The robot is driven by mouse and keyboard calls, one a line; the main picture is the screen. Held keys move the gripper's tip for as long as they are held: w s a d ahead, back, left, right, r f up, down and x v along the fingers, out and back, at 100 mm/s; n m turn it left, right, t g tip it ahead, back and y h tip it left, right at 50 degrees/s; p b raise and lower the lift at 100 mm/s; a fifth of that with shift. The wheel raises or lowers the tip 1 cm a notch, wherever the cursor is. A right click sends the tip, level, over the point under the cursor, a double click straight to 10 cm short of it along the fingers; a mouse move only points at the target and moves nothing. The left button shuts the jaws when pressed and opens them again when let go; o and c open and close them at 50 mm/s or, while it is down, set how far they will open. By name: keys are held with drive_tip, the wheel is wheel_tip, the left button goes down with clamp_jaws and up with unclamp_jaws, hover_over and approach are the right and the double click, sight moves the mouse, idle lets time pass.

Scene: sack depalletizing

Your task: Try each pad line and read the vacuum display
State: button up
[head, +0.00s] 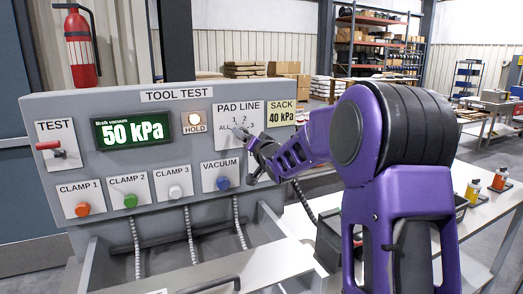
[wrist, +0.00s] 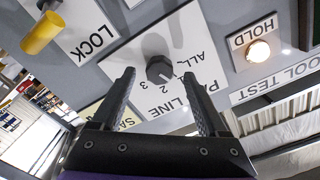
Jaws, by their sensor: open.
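The grey tool test panel (head: 130,95) carries a lit vacuum display (head: 133,131) reading 50 kPa; its small upper line is hard to read. The pad line plate (head: 224,112) is marked ALL, 1, 2 and 3. In the wrist view, its dark selector knob (wrist: 159,69) shows a pale mark facing lower right; I cannot tell which setting it indicates. My gripper (wrist: 159,76) is open, its fingers on either side of the knob with visible gaps. In the head view, my gripper (head: 244,137) is at the pad line plate and partly hides it.
A hold lamp (head: 194,119) glows. A sack label (head: 281,115) reads 40 kPa. The red test lever (head: 50,146), clamp buttons and blue vacuum button (head: 223,183) are on the panel. A yellow lock handle (wrist: 42,33) is near my gripper. Bottles (head: 473,190) stand on the right table.

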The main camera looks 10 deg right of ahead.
drive_tip(key=s+d, duration=0.3)
drive_tip(key=s, duration=1.2)
